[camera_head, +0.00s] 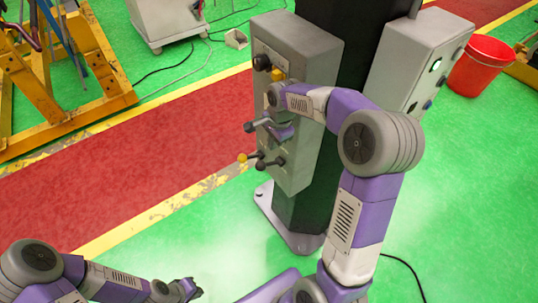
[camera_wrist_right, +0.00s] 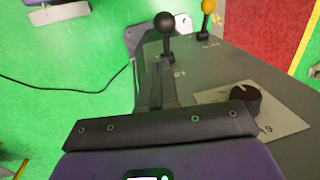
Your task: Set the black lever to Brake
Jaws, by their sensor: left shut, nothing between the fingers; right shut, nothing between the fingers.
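The black lever (camera_wrist_right: 166,36) shows in the right wrist view as a ball-ended stick on the grey panel, just beyond my right fingertips. In the head view, a black lever (camera_head: 264,162) sits low on the panel's front, beside a yellow-knobbed lever (camera_head: 243,158). My right gripper (camera_head: 282,132) is shut and empty, close to the panel above this lever. Its fingers (camera_wrist_right: 158,88) point toward the lever in the wrist view; whether they touch it I cannot tell. Label text is too small to read. My left gripper (camera_head: 190,289) is shut and empty at lower left, far from the panel.
The grey panel (camera_head: 292,45) is mounted on a dark column. A dark rotary knob (camera_wrist_right: 246,101) on a light plate and a yellow knob (camera_wrist_right: 208,6) are near my right gripper. A second control box (camera_head: 418,60), red bucket (camera_head: 481,66) and yellow frame (camera_head: 100,65) stand around.

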